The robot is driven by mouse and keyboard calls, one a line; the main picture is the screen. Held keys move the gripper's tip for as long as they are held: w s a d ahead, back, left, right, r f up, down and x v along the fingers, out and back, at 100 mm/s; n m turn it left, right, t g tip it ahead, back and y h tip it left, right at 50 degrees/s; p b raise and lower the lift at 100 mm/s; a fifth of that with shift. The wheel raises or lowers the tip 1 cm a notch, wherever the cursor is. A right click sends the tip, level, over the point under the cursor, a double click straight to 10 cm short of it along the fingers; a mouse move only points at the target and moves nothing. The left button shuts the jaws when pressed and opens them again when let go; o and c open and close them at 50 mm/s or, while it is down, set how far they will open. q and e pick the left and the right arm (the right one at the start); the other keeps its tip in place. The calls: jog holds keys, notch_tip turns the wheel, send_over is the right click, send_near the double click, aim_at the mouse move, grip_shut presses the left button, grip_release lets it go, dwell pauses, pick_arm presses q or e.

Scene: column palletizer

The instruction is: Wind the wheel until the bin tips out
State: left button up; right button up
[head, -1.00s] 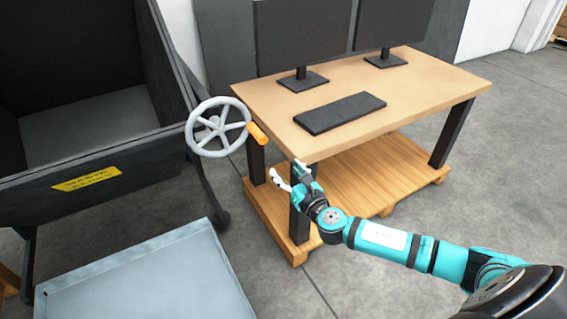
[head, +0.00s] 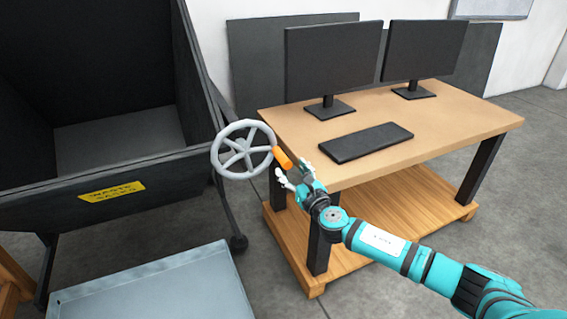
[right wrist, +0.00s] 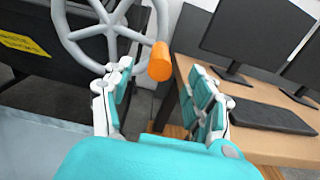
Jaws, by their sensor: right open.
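The grey spoked wheel (head: 243,149) is on the right side of the dark bin (head: 150,166), with an orange handle (head: 282,158) sticking out from its rim. The bin carries a yellow label and looks upright. My right gripper (head: 291,172) is just in front of the handle in the head view. In the right wrist view my right gripper (right wrist: 163,95) is open, and the orange handle (right wrist: 160,62) shows between and beyond its two fingers. I cannot tell whether a finger touches it. My left gripper is not in view.
A wooden table (head: 450,118) with two monitors and a black keyboard (head: 366,142) stands right of the wheel, close to my right arm. A grey-blue tray (head: 150,290) is in front of the bin. Open floor lies at the right.

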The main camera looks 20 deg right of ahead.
aim_at(283, 160)
jog(key=shift+w+a+b, duration=0.15)
jog(key=shift+w+b, duration=0.65)
jog(key=shift+w, duration=2.4)
jog(key=shift+c, duration=0.2)
grip_shut()
